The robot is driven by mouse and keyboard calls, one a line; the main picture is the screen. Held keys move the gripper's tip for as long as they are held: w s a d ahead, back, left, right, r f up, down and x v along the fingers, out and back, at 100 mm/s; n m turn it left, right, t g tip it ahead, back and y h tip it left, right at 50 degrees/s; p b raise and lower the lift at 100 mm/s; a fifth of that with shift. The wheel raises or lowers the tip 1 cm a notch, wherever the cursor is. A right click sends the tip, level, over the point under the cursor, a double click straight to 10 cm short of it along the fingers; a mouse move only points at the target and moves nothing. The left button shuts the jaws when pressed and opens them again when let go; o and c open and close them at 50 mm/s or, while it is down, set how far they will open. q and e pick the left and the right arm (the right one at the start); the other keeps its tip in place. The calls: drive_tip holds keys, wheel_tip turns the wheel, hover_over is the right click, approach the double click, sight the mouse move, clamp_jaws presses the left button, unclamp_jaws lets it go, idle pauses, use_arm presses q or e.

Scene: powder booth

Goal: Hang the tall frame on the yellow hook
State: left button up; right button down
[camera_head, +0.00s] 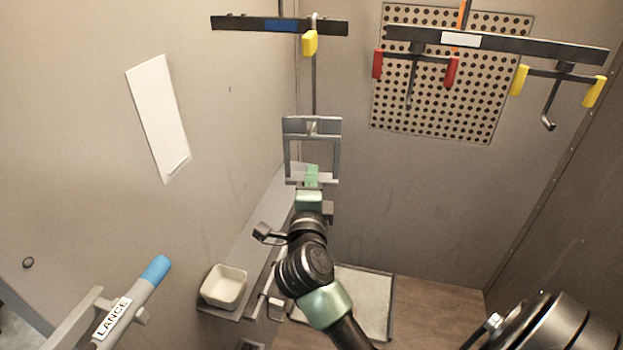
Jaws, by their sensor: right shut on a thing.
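A grey rectangular frame (288,155) stands upright in the upper middle. My right gripper (312,174) is shut on its lower bar, and the arm reaches up from below. Above, a yellow block (310,43) sits on a dark bar with a blue label, and a thin rod (314,85) hangs down from it to the frame's top bar. I cannot tell whether the rod's end touches or holds the frame. Another hook (548,122) between two yellow grips (518,80) hangs at the right, empty. My left gripper is not in view.
A hook (409,95) between red grips hangs from the white-labelled bar (500,44), before a perforated panel (470,110). A white bin (224,286) sits on a ledge at the left wall. A blue-tipped lance (130,300) is at lower left. Open space lies right of the frame.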

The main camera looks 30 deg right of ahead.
drive_tip(key=shift+f, duration=0.2)
idle(0.4)
drive_tip(key=shift+f, duration=0.4)
drive_tip(key=c, duration=1.4)
unclamp_jaws()
